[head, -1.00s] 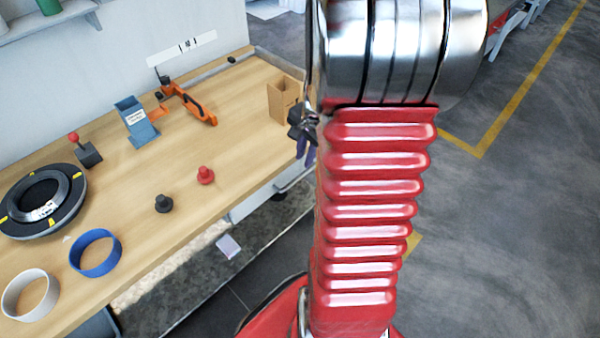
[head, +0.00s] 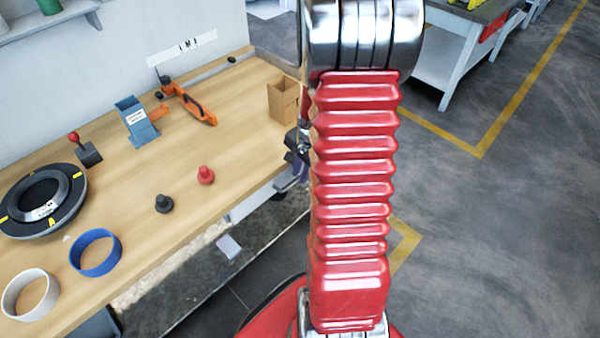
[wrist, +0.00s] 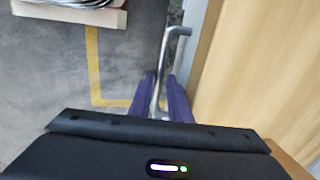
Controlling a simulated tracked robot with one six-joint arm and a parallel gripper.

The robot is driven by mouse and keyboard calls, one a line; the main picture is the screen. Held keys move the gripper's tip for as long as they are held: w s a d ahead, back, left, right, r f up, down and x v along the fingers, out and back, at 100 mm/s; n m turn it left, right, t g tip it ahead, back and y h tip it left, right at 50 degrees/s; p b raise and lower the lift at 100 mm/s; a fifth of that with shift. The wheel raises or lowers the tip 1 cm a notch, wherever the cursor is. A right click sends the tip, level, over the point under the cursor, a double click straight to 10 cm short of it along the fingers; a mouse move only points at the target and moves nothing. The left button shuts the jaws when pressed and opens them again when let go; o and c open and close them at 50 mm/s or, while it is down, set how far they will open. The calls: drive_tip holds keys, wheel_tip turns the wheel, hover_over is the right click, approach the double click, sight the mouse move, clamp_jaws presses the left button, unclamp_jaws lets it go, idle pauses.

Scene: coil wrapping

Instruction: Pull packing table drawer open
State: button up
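The packing table (head: 150,185) is a light wood bench at the left in the head view. Its pale drawer front (head: 248,205) shows under the near edge, partly hidden by my gripper and arm. The drawer appears closed. In the wrist view a metal bar handle (wrist: 174,48) stands off the drawer front, beside the wood top. My gripper (wrist: 159,92) has two purple fingers, one on each side of the handle's near end. The fingers look apart, with the bar between them. Contact cannot be told. In the head view my gripper (head: 298,168) is at the table's edge, partly behind my arm.
On the table are a cardboard box (head: 283,98), an orange tool (head: 190,103), a blue dispenser (head: 136,121), a black coil (head: 42,200) and two rings. A white-legged workbench (head: 450,55) stands at the back right. Grey floor to the right is clear.

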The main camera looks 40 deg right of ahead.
drive_tip(key=shift+c, duration=0.3)
clamp_jaws()
